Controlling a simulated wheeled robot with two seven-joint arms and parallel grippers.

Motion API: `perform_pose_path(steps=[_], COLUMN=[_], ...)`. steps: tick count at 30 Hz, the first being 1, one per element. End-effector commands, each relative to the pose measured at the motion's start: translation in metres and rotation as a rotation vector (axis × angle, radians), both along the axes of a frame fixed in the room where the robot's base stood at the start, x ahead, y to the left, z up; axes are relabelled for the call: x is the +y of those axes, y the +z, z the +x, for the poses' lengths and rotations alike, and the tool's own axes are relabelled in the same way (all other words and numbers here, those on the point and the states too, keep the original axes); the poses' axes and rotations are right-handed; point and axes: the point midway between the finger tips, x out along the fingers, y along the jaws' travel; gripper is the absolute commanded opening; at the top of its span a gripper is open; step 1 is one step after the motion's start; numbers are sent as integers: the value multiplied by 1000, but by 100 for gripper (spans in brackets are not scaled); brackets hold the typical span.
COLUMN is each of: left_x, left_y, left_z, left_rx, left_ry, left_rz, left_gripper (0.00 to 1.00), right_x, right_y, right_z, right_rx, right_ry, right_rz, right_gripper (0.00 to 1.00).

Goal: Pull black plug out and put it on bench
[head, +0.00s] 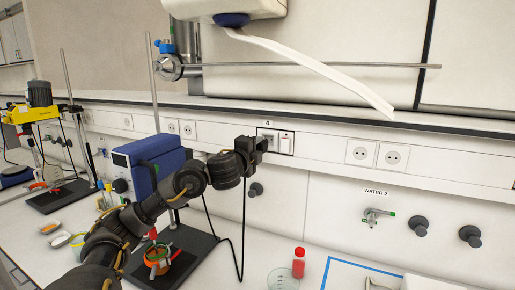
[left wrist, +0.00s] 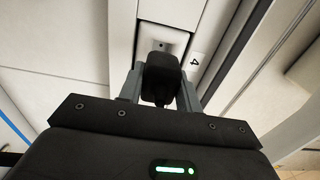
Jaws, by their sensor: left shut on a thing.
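The black plug (left wrist: 161,76) sits between the two fingers of my left gripper (left wrist: 160,88) in the left wrist view, and the gripper is shut on it. The plug is in front of the grey socket (left wrist: 160,45) by the label 4; I cannot tell whether its pins are inside. In the head view my left gripper (head: 258,145) reaches the wall panel at that outlet (head: 268,134) and mostly hides the plug. A black cable (head: 242,225) hangs below the gripper to the bench (head: 225,270). My right gripper is not in view.
A red-capped bottle (head: 298,264) and a glass dish (head: 282,279) stand at the front. Water taps (head: 378,215) are on the right wall.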

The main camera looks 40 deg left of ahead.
Motion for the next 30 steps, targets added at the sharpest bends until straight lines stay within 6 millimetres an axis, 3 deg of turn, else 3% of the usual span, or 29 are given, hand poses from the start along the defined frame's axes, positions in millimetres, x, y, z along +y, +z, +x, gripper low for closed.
perform_pose_path(steps=[8,11,14,23,30], left_x=[-5,-25,-59,-181,-253], left_y=[3,5,-3,-83,-163], left_z=[1,2,3,-23,-74], left_rx=[-2,-5,-1,33,27], left_ry=[-24,-95,-209,-574,-767], left_rz=[0,1,1,10,-4], left_gripper=[3,3,3,3,3], right_x=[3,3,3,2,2], right_y=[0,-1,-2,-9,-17], right_z=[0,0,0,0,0], right_rx=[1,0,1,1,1], right_ry=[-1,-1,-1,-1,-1], right_rz=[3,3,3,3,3], right_gripper=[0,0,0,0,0])
